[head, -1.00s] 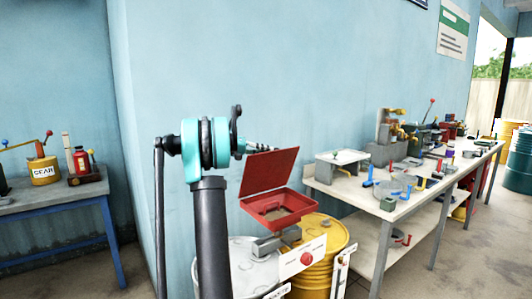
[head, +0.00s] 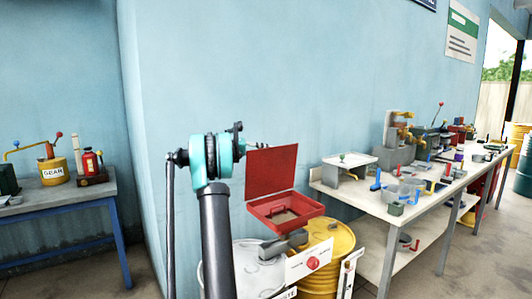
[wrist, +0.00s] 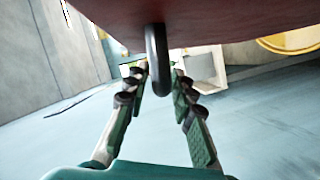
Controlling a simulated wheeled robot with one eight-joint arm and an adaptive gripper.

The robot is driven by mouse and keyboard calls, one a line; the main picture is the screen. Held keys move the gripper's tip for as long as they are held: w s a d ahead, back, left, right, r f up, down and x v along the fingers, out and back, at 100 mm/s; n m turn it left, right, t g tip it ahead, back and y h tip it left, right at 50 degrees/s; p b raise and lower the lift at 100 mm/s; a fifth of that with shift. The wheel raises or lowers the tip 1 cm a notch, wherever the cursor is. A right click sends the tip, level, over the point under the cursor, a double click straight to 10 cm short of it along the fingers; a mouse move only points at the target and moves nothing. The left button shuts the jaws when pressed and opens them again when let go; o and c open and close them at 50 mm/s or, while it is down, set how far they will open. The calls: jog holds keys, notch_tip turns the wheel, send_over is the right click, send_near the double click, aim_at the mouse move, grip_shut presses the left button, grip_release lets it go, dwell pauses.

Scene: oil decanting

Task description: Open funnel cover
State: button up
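The red funnel (head: 272,218) sits over the drums, a square tray with a dark bottom. Its red cover (head: 271,172) stands raised, nearly upright, at the tray's back edge. In the wrist view the cover (wrist: 215,22) fills the top, and its dark loop handle (wrist: 157,62) hangs between my fingers. My gripper (wrist: 154,76) has its fingers apart, one on each side of the handle, with gaps visible. In the head view my gripper (head: 258,147) is small beside the cover's top left and partly hidden.
A white drum (head: 252,268) and a yellow drum (head: 334,245) stand under the funnel. A workbench (head: 440,197) with tools and vises runs along the wall at right. A grey bench (head: 60,202) with a gear-oil can (head: 53,170) stands at left. The wall is close behind.

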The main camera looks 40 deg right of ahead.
jog(key=shift+o, duration=0.2)
jog(key=v, duration=1.2)
jog(key=shift+f, duration=0.1)
jog(key=s+a+f+n+t+y, duration=0.3)
jog(key=s+a+f, duration=0.8)
jog(key=a, duration=0.4)
jog(key=s+a+f+n+t+y, duration=0.3)
jog(key=s+a+f+y, duration=0.3)
jog(key=s+a+f, duration=0.6)
jog(key=s+a+f+n+t+y, duration=0.4)
jog(key=s+a+f, duration=0.7)
jog(key=a, duration=0.7)
notch_tip(320, 180, down, 2)
jog(key=shift+s+a+f+t+y, duration=0.1)
jog(key=shift+s+a+t+y, duration=0.2)
jog(key=shift+t+y, duration=0.35)
jog(key=shift+w, duration=0.1)
